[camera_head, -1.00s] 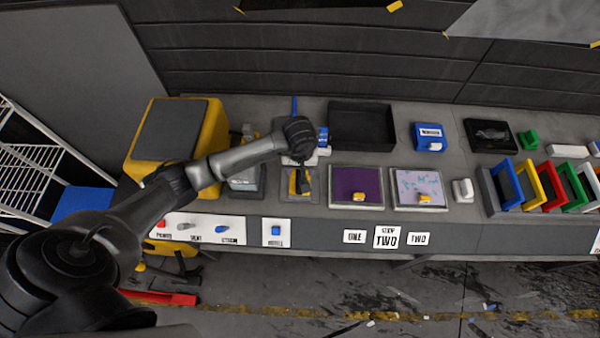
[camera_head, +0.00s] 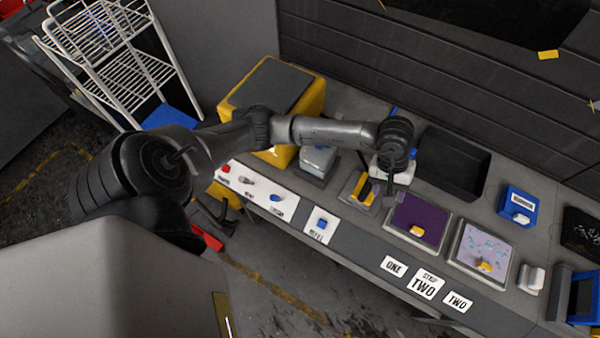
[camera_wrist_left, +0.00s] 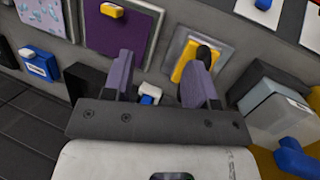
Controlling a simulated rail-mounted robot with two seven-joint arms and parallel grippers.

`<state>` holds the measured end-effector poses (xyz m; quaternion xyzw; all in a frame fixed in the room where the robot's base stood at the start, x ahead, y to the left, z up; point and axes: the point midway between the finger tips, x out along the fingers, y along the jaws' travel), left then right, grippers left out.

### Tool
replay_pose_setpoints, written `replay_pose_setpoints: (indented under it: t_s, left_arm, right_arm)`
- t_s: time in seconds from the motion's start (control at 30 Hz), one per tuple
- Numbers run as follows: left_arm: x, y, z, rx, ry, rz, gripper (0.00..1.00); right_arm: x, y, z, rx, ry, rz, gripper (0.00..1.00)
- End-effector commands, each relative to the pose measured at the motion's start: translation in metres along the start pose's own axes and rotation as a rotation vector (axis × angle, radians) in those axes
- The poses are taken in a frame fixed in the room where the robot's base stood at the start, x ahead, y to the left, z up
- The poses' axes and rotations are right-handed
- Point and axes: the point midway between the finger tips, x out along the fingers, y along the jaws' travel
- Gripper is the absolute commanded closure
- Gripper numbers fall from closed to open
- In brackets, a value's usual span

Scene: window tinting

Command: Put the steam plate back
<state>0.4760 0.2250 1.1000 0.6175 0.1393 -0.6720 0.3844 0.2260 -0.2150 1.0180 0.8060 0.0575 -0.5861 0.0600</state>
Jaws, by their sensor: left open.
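A plate with a grey rim and a raised yellow part (camera_head: 366,186) lies on the bench, left of the purple plate (camera_head: 424,214); I cannot tell for sure that it is the steam plate. My left gripper (camera_head: 378,192) is above this area, partly hidden by its own wrist. In the left wrist view my left gripper (camera_wrist_left: 163,60) has its two fingers apart with nothing held between them. The right finger overlaps the yellow part (camera_wrist_left: 186,62); I cannot tell if they touch. My right gripper is out of view.
A speckled plate (camera_head: 483,248) with a yellow handle lies right of the purple one. Behind them are a black tray (camera_head: 452,165) and a blue box (camera_head: 517,204). A yellow machine (camera_head: 270,88) stands left. A panel with knobs (camera_head: 262,194) runs along the front.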

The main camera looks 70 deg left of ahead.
Motion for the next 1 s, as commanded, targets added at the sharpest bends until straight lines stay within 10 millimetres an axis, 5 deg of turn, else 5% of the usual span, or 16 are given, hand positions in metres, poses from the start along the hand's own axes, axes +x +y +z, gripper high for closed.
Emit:
replay_pose_setpoints:
  t_s: [0.13, 0.33, 0.53, 0.73, 0.77, 0.9, 1.0]
  left_arm:
    - [0.011, 0.048, 0.078, -0.214, -0.339, 0.364, 0.48]
    - [-0.035, 0.093, 0.139, -0.69, -0.887, 0.766, 0.48]
    - [-0.091, 0.096, 0.127, -1.307, -1.471, 1.019, 0.48]
    - [-0.095, 0.047, 0.075, -2.03, -2.025, 1.134, 0.48]
    - [-0.09, 0.036, 0.068, 2.053, 2.007, -1.091, 0.48]
    - [-0.05, -0.023, 0.051, 1.773, 1.558, -0.748, 0.48]
    - [-0.015, -0.068, 0.058, 1.569, 1.25, -0.566, 0.48]
  right_arm:
    - [0.0, 0.001, 0.0, -0.003, -0.001, 0.002, 0.57]
    - [0.0, 0.003, 0.001, -0.008, -0.002, 0.007, 0.57]
    - [0.0, 0.003, 0.001, -0.009, -0.002, 0.007, 0.57]
    - [0.0, 0.002, 0.001, -0.007, -0.001, 0.005, 0.57]
    - [0.0, 0.002, 0.001, -0.006, -0.001, 0.005, 0.57]
    - [0.0, 0.001, 0.0, -0.003, -0.001, 0.003, 0.57]
    - [0.0, 0.0, 0.0, -0.001, 0.0, 0.001, 0.57]
